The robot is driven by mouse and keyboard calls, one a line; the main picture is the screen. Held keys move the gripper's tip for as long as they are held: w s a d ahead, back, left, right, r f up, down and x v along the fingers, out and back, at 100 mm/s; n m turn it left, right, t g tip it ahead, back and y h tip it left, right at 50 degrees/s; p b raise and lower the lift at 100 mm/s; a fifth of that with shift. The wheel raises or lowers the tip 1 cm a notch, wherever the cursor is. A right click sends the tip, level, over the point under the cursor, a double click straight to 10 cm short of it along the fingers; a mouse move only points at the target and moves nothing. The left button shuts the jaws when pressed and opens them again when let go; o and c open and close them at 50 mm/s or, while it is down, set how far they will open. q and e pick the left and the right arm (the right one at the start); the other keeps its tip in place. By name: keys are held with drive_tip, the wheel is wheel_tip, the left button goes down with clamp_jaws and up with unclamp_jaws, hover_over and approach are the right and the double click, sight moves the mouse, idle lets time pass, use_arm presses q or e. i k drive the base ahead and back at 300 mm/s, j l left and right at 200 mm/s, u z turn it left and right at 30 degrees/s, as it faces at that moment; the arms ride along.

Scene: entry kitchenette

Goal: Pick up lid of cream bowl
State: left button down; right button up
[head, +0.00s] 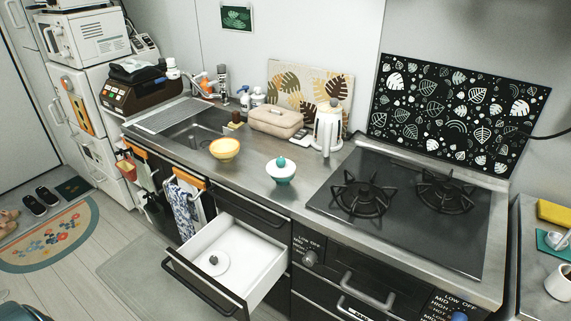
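A small white or cream bowl (281,176) stands upright on the steel counter, left of the stove. A lid with a round teal knob (281,162) appears to sit on it. A yellow-orange bowl (225,149) stands farther left near the sink, with no knob showing on it. A flat white round piece with a grey knob, like a lid (212,263), lies inside the open white drawer (258,279) below the counter. I cannot tell which bowl the drawer piece belongs to. Neither of my grippers is in view.
The drawer juts out below the counter. The black stove (400,215) with two burners is on the right. A white kettle (326,132) and a beige case (276,121) stand behind the bowls. The sink (192,133) is at left. Bare counter surrounds the white bowl.

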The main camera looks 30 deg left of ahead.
sight(215, 263)
drive_tip(key=u, duration=1.45)
